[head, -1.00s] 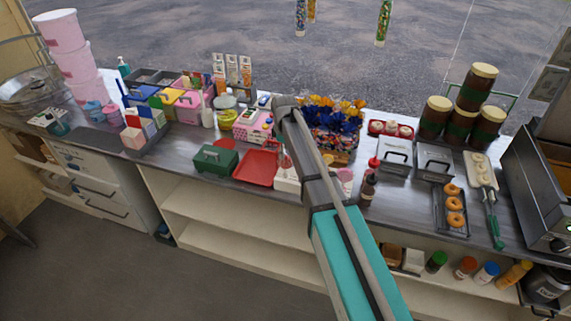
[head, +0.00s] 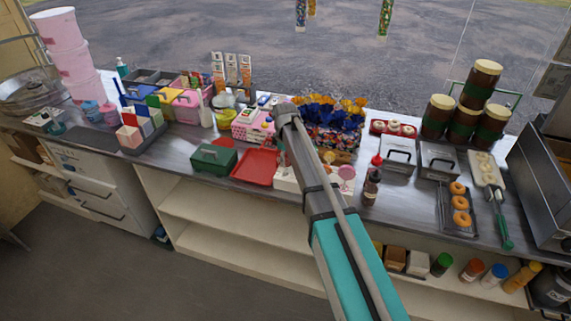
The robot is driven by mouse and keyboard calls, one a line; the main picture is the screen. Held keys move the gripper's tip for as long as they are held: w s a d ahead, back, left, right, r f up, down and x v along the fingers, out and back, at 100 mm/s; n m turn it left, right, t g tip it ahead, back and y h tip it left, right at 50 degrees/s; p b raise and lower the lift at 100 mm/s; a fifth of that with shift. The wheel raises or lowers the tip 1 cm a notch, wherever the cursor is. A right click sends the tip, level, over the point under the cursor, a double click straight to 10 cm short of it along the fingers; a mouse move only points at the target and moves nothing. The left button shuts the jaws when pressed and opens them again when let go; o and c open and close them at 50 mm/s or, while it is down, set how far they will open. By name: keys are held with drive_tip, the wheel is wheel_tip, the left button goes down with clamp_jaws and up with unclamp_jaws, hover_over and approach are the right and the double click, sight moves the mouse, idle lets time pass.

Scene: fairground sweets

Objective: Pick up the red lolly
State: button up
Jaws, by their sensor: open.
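I cannot make out a red lolly; my arm crosses the middle of the counter and hides what is behind it. A white block or stand (head: 286,179) shows partly to the left of my arm, beside the red tray (head: 256,164). A pink round thing (head: 346,172), possibly a lolly, shows just right of my arm, with a small yellowish round thing (head: 328,157) above it. My gripper is not visible; it is hidden behind my arm.
A green box (head: 213,158) stands left of the red tray. Blue and yellow wrapped sweets (head: 330,115) fill a display behind. Metal bins (head: 397,158) and a doughnut tray (head: 443,210) are to the right.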

idle(0.5)
clamp_jaws()
